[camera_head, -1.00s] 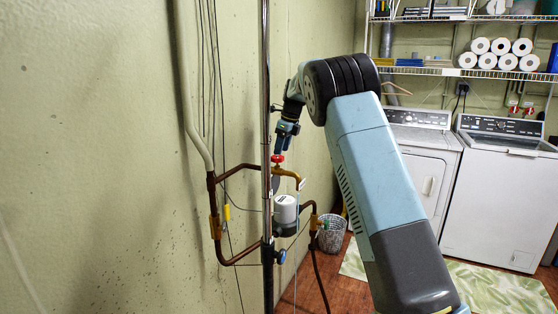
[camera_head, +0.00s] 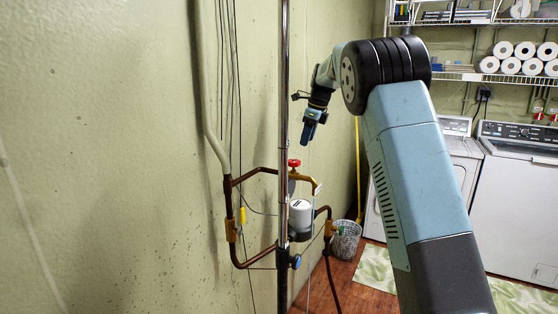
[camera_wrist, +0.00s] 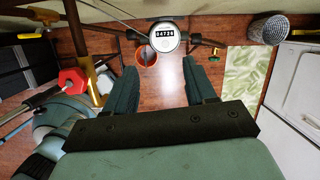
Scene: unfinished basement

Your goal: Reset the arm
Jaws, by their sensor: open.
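My gripper (camera_head: 308,132) hangs at the end of my bent blue arm in the head view, above and a little right of the red valve handle (camera_head: 294,163). It is apart from the handle and holds nothing. In the wrist view my gripper (camera_wrist: 164,78) shows its two dark fingers spread, with bare floor between them. The red handle (camera_wrist: 73,80) lies left of the fingers there. The water meter (camera_wrist: 163,37) with its digit dial is beyond the fingertips. It also shows as a grey-white cylinder (camera_head: 301,214) in the head view.
Brown pipes (camera_head: 229,212) and a vertical metal pole (camera_head: 284,110) stand near the wall on the left. A wire basket (camera_head: 346,240) is on the floor behind. A washer (camera_head: 520,190) and wire shelves (camera_head: 470,78) are at the right. An orange-brown bucket (camera_wrist: 146,57) sits below the meter.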

